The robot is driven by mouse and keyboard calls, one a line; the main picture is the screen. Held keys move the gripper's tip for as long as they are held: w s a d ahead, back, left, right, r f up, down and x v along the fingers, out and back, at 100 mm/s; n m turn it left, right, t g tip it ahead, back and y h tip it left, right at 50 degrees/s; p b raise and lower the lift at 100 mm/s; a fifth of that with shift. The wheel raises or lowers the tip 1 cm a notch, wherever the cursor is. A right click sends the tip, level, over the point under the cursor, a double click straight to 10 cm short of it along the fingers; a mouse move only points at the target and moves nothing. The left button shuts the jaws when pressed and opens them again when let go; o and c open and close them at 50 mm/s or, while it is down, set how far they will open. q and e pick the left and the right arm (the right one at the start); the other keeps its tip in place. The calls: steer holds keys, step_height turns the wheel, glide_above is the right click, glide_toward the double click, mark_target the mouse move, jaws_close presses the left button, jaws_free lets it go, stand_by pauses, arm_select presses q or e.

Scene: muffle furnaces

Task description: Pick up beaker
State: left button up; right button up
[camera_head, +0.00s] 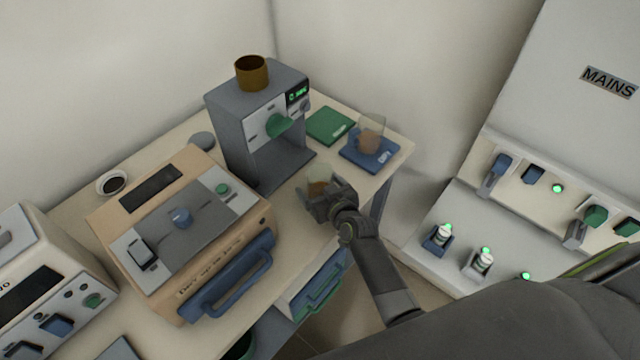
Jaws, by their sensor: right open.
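A clear beaker (319,179) with brownish contents stands on the table near its front edge. My right gripper (318,196) is open at this beaker and partly hides it; I cannot tell whether the fingers touch it. A second glass beaker (370,134) with brown contents stands on a blue pad (383,157) at the table's right end, apart from the gripper. My left gripper is not in view.
A grey machine (236,132) with a brown cup (251,72) on top stands behind the gripper. A beige furnace (185,222) with a blue handle is to the left. A green pad (330,125) lies at the back. A MAINS panel (580,120) with switches is on the right.

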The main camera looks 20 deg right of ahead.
mark_target(320, 165)
steer(key=shift+w, duration=0.1)
steer(key=c, duration=1.5)
step_height(320, 165, up, 8)
steer(key=shift+r+p, duration=0.25)
steer(key=shift+p, duration=0.3)
steer(key=shift+r, duration=0.75)
